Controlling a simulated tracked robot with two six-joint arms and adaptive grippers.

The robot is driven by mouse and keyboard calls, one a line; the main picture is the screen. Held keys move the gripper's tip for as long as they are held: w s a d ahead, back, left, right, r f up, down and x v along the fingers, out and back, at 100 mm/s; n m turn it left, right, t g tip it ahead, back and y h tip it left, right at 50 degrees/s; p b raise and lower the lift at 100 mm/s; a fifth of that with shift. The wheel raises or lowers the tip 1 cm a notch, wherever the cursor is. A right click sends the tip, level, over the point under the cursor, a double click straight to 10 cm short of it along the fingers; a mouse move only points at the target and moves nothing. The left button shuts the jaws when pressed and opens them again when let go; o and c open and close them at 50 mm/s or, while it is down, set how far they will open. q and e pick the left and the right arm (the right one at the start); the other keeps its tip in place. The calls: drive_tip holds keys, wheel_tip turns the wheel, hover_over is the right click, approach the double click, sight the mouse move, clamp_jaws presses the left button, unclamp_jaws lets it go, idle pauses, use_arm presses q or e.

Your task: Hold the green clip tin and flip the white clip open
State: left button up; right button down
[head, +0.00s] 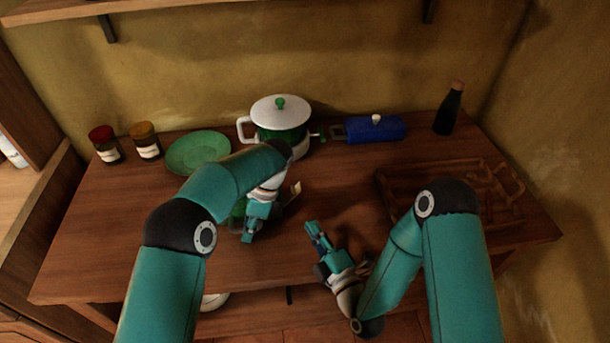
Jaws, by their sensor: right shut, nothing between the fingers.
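The green clip tin (236,214) stands on the wooden counter in the head view, mostly hidden behind my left arm and gripper. A pale slanted piece (295,189), possibly its white clip, sticks up to the right of my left wrist. My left gripper (248,234) points down at the tin, against it or just in front of it. Its fingers are too small and covered to show whether they are closed on the tin. My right gripper (313,229) is shut and empty, to the right of the tin and apart from it, over the counter's front part.
Behind stand two jars (146,141), a green plate (199,152), a white-lidded green pot (281,122), a blue lidded box (374,129) and a dark bottle (449,110). A wooden rack (393,188) lies at right. The counter (110,225) is clear at front left.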

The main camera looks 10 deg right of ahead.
use_arm(q)
drive_tip(key=o, duration=0.4)
